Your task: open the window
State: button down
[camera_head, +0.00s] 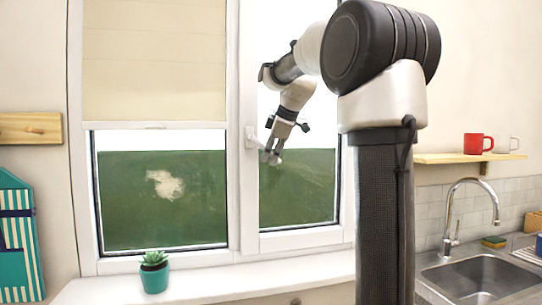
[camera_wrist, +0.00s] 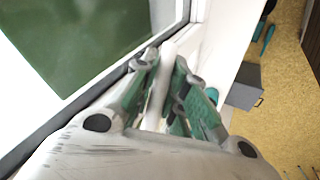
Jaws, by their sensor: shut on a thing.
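The window has a white frame (camera_head: 238,200) with two panes, and green shows behind the glass. The right sash (camera_head: 300,238) looks shut in its frame. A white window handle (camera_head: 250,138) is mounted on the upright at the left of the right pane. My gripper (camera_head: 270,155) is at the handle, in front of the right pane. In the wrist view, my gripper (camera_wrist: 160,85) has its fingers on both sides of the white handle bar (camera_wrist: 157,92), shut on it. The fingers partly hide the handle.
A teal pot with a succulent (camera_head: 154,277) stands on the white sill (camera_head: 220,285) below the left pane. A beige blind (camera_head: 153,62) covers the upper left pane. At right are a sink (camera_head: 480,278), its faucet (camera_head: 455,210) and a shelf (camera_head: 450,158) with a red mug (camera_head: 478,143).

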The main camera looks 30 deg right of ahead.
jog(key=shift+r, duration=0.1)
jog(key=r+h, duration=0.1)
jog(key=d+r+n+g+h, duration=0.1)
jog(key=h, duration=0.1)
jog(key=shift+s+d+r+h, duration=0.1)
jog(key=shift+s+r+h, duration=0.05)
jog(key=shift+h, duration=0.15)
jog(key=shift+s+d+r+n+g+h, duration=0.1)
jog(key=shift+d+r+n+g+h, duration=0.15)
jog(key=shift+r+h, duration=0.35)
jog(key=shift+r+n+g+h, duration=0.15)
jog(key=shift+r+n+h, duration=0.25)
jog(key=shift+h, duration=0.3)
jog(key=shift+r, duration=0.1)
jog(key=s+d+n+t+y, duration=0.1)
jog(key=s+n, duration=0.1)
jog(key=s, duration=1.3)
jog(key=shift+s, duration=0.1)
jog(key=c, duration=1.4)
grip_release()
jog(key=shift+n, duration=0.25)
jog(key=shift+c, duration=0.2)
